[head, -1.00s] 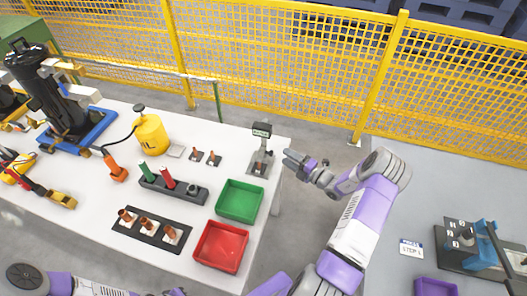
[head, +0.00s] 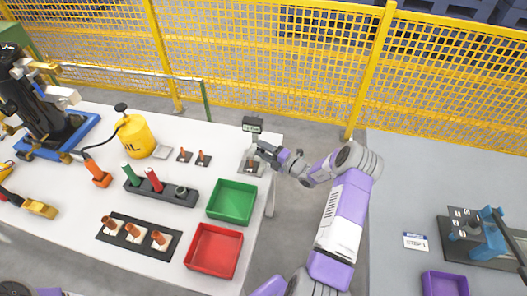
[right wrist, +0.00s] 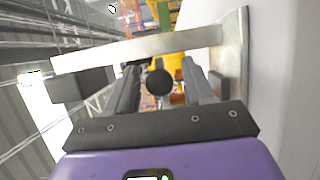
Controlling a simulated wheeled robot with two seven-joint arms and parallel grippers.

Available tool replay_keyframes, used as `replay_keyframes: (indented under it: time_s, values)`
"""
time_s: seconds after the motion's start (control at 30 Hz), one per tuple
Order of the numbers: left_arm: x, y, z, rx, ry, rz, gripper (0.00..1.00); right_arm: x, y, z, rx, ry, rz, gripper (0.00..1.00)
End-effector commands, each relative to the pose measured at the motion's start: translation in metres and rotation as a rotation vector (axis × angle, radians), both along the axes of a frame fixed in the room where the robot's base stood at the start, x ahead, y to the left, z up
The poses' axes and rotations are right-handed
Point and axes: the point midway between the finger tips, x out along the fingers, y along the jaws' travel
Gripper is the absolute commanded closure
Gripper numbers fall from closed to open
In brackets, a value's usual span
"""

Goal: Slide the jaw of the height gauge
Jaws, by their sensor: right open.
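The height gauge stands at the right end of the white table, with a dark display head (head: 252,125) on top and a flat grey base (head: 250,168) below. My right gripper (head: 265,150) reaches it from the right, at the height of its column. In the right wrist view the gauge's metal column (right wrist: 140,47) runs across beyond the fingers, and its base plate (right wrist: 236,60) is at the right. The open fingers (right wrist: 160,88) have a round black knob (right wrist: 159,82) between them, with gaps showing. Contact cannot be told. My left gripper is out of view.
Green (head: 232,201) and red (head: 214,250) bins stand in front of the gauge. A black holder (head: 160,190) and a yellow oil can (head: 134,136) are to the left. A yellow mesh fence (head: 270,65) runs behind. A gap separates this table from the grey one (head: 405,200).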

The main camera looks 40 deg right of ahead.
Motion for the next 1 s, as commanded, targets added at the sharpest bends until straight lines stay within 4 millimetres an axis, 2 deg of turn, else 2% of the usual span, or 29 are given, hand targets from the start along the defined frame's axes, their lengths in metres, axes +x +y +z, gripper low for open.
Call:
replay_keyframes:
  time_s: [0.27,0.6,0.87,1.0]
  values:
    - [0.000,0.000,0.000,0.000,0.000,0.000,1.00,0.002,0.001,0.000,0.000,-0.001,0.000,0.49]
    - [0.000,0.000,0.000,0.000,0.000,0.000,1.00,0.001,0.000,0.000,0.000,-0.001,0.000,1.00]
    - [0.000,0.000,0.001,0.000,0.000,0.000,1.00,0.001,0.000,0.001,0.000,0.000,0.000,1.00]
    - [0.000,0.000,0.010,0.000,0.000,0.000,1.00,0.001,0.000,0.011,0.000,-0.001,0.000,1.00]
